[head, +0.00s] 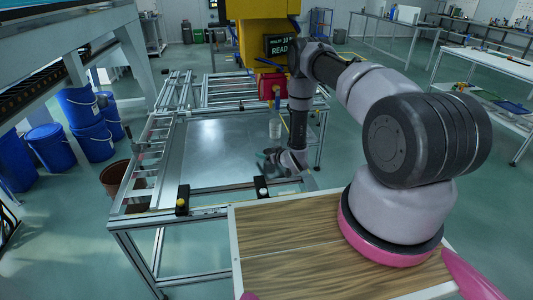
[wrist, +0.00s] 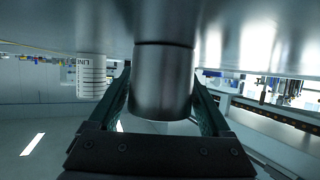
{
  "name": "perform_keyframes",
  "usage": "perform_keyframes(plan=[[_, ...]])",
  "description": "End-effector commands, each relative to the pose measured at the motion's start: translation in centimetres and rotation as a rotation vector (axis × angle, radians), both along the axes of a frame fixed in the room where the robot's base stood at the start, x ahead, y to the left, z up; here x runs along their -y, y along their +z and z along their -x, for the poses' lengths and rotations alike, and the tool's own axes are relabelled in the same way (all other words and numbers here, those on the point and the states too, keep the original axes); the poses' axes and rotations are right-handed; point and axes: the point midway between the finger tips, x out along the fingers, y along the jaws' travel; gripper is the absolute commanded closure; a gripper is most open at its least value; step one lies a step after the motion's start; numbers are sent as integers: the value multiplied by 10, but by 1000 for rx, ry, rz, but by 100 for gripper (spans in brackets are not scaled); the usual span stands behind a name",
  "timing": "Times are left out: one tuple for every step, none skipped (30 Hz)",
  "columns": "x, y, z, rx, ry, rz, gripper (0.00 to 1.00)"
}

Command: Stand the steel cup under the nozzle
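The steel cup (wrist: 163,80) is a plain brushed cylinder between my gripper's fingers (wrist: 163,95) in the wrist view, which is upside down. The fingers press close along both its sides, with no clear gap at their tips. The cup appears upright, on or just above the shiny plate. In the head view my gripper (head: 285,160) is low over the plate; the cup is hard to make out there. A red block (head: 271,86) hangs under the yellow machine (head: 264,45); I cannot make out the nozzle itself.
A pale cylinder (head: 275,128) stands below the red block; a white marked container (wrist: 91,78) shows beside the cup in the wrist view. The metal plate (head: 215,150) is clear to the left. Black clamps with knobs (head: 182,203) line its near edge. A wooden-topped table (head: 290,240) is nearer.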

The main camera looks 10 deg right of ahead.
Motion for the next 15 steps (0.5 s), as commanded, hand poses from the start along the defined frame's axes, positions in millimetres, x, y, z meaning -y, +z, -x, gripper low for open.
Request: perform_keyframes(plan=[[0, 0, 0, 0, 0, 0, 2], [0, 0, 0, 0, 0, 0, 2], [0, 0, 0, 0, 0, 0, 2], [0, 0, 0, 0, 0, 0, 2], [0, 0, 0, 0, 0, 0, 2], [0, 0, 0, 0, 0, 0, 2], [0, 0, 0, 0, 0, 0, 2], [0, 0, 0, 0, 0, 0, 2], [0, 0, 0, 0, 0, 0, 2], [0, 1, 0, 0, 0, 0, 2], [0, 2, 0, 0, 0, 0, 2], [0, 4, 1, 0, 0, 0, 2], [2, 5, 3, -1, -2, 0, 2], [4, 6, 6, -2, -3, 0, 2], [7, 8, 11, -2, -4, 0, 2]])
